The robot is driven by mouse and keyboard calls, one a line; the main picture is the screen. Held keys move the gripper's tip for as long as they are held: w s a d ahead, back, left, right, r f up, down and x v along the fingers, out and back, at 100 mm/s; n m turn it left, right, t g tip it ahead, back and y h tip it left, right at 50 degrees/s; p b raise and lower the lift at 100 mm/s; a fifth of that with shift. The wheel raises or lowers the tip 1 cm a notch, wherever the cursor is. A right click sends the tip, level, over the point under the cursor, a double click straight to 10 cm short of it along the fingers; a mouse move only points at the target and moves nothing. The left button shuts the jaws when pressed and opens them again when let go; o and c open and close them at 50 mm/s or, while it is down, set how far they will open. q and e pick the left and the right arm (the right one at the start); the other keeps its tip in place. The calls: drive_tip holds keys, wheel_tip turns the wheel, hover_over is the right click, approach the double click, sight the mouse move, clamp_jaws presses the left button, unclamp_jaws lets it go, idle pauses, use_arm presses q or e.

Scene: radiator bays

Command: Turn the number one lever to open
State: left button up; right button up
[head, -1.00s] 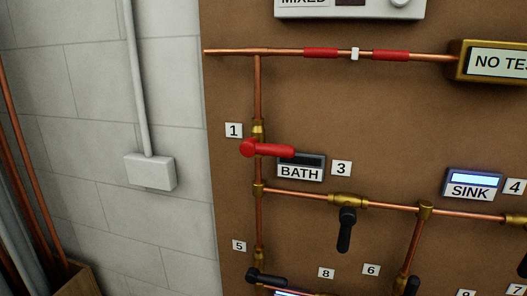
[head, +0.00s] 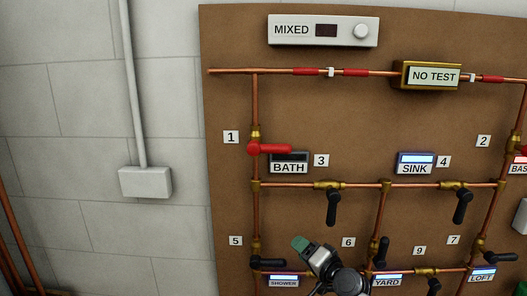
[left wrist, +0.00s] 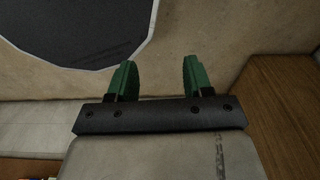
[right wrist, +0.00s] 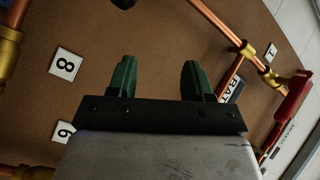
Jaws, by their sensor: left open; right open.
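The number one lever (head: 272,148) is red and lies horizontal, pointing right across the vertical copper pipe (head: 256,105). Its label "1" (head: 231,137) is to its left. The lever also shows at the right edge of the right wrist view (right wrist: 292,97). My right gripper (head: 300,243) is below and slightly right of the lever, apart from it. The right wrist view shows its green fingers (right wrist: 158,75) open with nothing between them. My left gripper (left wrist: 155,75) is open and empty in the left wrist view, and is outside the head view.
The BATH display (head: 289,165) is dark, just under the lever's tip. The SINK display (head: 415,163) is lit. Several black levers, one of them under BATH (head: 332,207), sit on the pipes. A white box (head: 146,182) is on the wall left of the board.

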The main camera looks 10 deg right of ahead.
wheel_tip(320, 180, up, 14)
drive_tip(key=t+y, duration=0.2)
drive_tip(key=y, duration=0.1)
drive_tip(key=n+y, duration=0.2)
drive_tip(key=y, duration=0.1)
approach(280, 153)
drive_tip(key=w, duration=0.1)
drive_tip(key=shift+t, duration=0.3)
drive_tip(key=p+x, duration=0.2)
drive_tip(key=x, duration=0.3)
drive_tip(key=p+x, duration=0.2)
drive_tip(key=x, duration=0.3)
drive_tip(key=shift+s+a+p, duration=0.1)
drive_tip(key=shift+a+p, duration=0.2)
drive_tip(key=shift+a, duration=0.1)
drive_tip(key=shift+w+a+r, duration=0.1)
drive_tip(key=shift+w+a, duration=0.05)
drive_tip(key=shift+w, duration=0.2)
use_arm(q)
drive_tip(key=r, duration=0.5)
drive_tip(key=shift+w+a, duration=0.1)
drive_tip(key=shift+w, duration=0.15)
use_arm(e)
clamp_jaws()
